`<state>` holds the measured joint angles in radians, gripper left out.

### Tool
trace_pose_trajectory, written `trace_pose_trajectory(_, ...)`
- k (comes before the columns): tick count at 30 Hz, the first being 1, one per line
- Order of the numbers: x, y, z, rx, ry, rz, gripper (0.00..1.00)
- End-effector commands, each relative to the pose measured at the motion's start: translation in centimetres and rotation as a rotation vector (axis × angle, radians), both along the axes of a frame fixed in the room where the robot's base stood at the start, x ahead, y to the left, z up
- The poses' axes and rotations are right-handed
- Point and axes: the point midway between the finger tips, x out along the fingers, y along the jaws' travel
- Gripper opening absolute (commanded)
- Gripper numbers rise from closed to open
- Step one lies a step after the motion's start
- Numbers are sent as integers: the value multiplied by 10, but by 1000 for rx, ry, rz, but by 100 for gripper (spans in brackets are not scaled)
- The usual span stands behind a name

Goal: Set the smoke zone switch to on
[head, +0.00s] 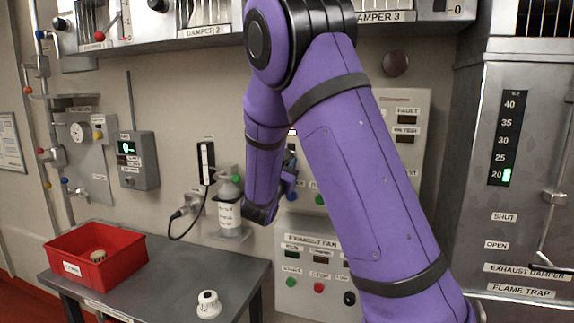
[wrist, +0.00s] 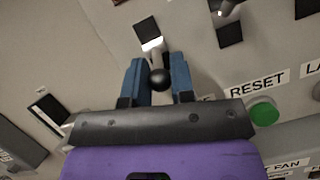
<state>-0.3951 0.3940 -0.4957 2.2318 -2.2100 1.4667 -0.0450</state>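A toggle switch (wrist: 159,78) with a black ball tip stands out from a dark slot (wrist: 148,35) on a grey panel in the wrist view. Its label is hidden, so I cannot tell from writing that it is the smoke zone switch. My gripper (wrist: 158,72) has its two blue fingers apart, one on each side of the ball and lever. I see no clear grip, and cannot tell whether either finger touches it. In the head view my gripper (head: 289,182) is at the wall panel (head: 408,115), and my purple arm hides most of that panel and the switch.
A green RESET button (wrist: 264,112) is right of my gripper. Another dark switch (wrist: 228,28) is at upper right. Below is the exhaust fan panel (head: 290,268). A red bin (head: 120,243) stands on the table (head: 172,283).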

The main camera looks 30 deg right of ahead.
Motion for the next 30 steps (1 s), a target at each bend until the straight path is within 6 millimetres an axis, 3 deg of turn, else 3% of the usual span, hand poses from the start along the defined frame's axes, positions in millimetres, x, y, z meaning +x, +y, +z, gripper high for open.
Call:
trace_pose_trajectory(1, 0, 0, 0, 0, 0, 0, 6)
trace_pose_trajectory(2, 0, 0, 0, 0, 0, 0, 0)
trace_pose_trajectory(14, -1, 1, 4, 53, 36, 1, 0)
trace_pose_trajectory(30, -3, 3, 28, 403, 305, 3, 0)
